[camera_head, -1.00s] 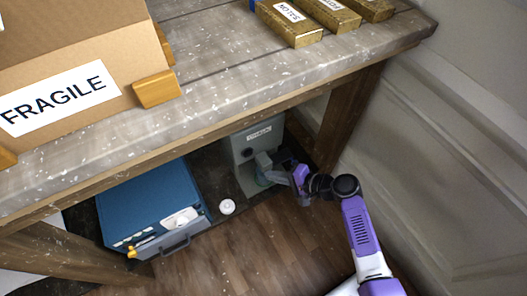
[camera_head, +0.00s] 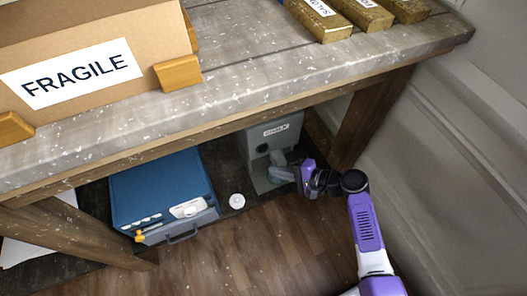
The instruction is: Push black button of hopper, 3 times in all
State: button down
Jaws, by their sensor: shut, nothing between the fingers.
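The hopper (camera_head: 272,131) is a grey-green box labelled "CHALK", standing on the low shelf under the table. A small round black button (camera_head: 262,148) shows on its front, below the label. My gripper (camera_head: 279,159) is shut and empty, in front of the hopper, just right of and slightly below the button in the picture. I cannot tell how far its tips are from the hopper's front. A pale green rounded part (camera_head: 280,174) at the hopper's lower front is partly hidden by my gripper.
A blue cabinet (camera_head: 160,188) stands left of the hopper. A small white round thing (camera_head: 237,201) lies between them. The tabletop (camera_head: 250,70) overhangs the hopper, with a table leg (camera_head: 368,117) at right. A FRAGILE carton (camera_head: 120,35) and gold bars (camera_head: 320,20) sit on top.

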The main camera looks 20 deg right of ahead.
jog(key=shift+w+b, duration=0.75)
jog(key=shift+w, duration=1.8)
jog(key=shift+w, duration=0.15)
jog(key=shift+w, duration=0.25)
jog(key=shift+w, duration=0.4)
dwell(0.6)
jog(key=shift+s, duration=0.8)
jog(key=shift+s+p, duration=1.35)
jog(key=shift+s, duration=1.2)
